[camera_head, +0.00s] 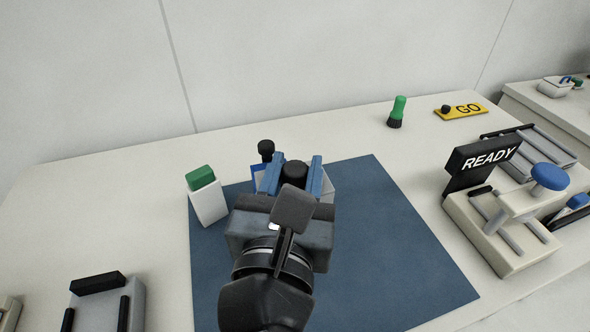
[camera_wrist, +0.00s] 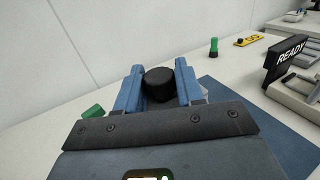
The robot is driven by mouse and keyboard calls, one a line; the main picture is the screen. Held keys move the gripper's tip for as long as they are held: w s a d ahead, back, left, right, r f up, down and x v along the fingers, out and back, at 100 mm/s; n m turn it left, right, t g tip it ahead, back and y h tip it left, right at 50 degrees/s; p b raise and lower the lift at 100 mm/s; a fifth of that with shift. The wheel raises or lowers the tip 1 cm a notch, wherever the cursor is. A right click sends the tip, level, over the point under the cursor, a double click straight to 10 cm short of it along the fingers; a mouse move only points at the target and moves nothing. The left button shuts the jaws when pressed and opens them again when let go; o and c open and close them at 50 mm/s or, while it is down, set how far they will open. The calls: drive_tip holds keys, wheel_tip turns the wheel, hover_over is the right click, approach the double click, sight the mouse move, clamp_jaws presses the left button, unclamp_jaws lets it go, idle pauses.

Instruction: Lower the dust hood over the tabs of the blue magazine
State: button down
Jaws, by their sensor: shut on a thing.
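My gripper (camera_head: 296,161) has two blue fingers and is shut on a black round knob (camera_head: 294,172), which also shows between the fingers in the wrist view (camera_wrist: 160,84). A pale grey, box-like part (camera_head: 327,187), seemingly the dust hood under this knob, shows just right of the right finger. Most of it is hidden by my gripper. A darker blue edge (camera_head: 255,174), perhaps the blue magazine, shows left of the left finger, with a black knob (camera_head: 265,149) above it. The tabs are hidden, and I cannot tell whether the hood touches the magazine.
A white block with a green top (camera_head: 207,202) stands close on the left. The blue mat (camera_head: 400,240) is clear on the right. A READY fixture (camera_head: 500,225) stands further right. A green-and-black piece (camera_head: 397,112) and yellow GO plate (camera_head: 461,110) are at the back.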

drive_tip(key=shift+f, duration=0.1)
drive_tip(key=shift+f+b, duration=1.75)
drive_tip(key=shift+f, duration=1.2)
drive_tip(key=shift+f+b, duration=1.8)
drive_tip(key=shift+f, duration=0.95)
drive_tip(key=c, duration=0.6)
unclamp_jaws()
drive_tip(key=shift+s+a+b, duration=0.15)
drive_tip(key=shift+s+a, duration=0.05)
drive_tip(key=shift+s, duration=1.1)
drive_tip(key=shift+s+a+b, duration=0.15)
drive_tip(key=shift+s+a, duration=0.1)
drive_tip(key=shift+s, duration=1.05)
drive_tip(key=shift+s+a+b, duration=0.15)
drive_tip(key=shift+s+a, duration=0.05)
drive_tip(key=shift+s, duration=1.1)
